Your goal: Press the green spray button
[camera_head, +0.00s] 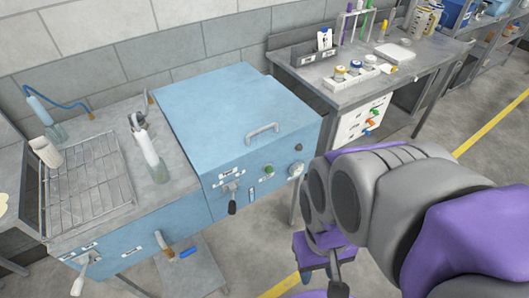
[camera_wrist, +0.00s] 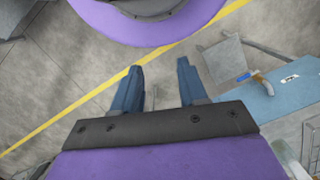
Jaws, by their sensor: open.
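A small green button (camera_head: 268,170) sits on the front panel of the blue lidded machine (camera_head: 230,120) in the head view. A lever (camera_head: 231,192) is to its left and a dark round knob (camera_head: 298,147) is up to its right. My gripper (camera_wrist: 159,68) shows in the wrist view with its two blue fingers spread apart and nothing between them. It points at the floor. In the head view my arm stands to the right of the machine's front, with the gripper low and mostly hidden. It is apart from the button, which the wrist view does not show.
A wire rack (camera_head: 90,185) and a bottle (camera_head: 150,155) stand on the counter left of the machine. A grey workbench (camera_head: 320,72) with a white rack (camera_head: 350,76) stands behind. Open floor with a yellow line (camera_head: 490,125) lies to the right.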

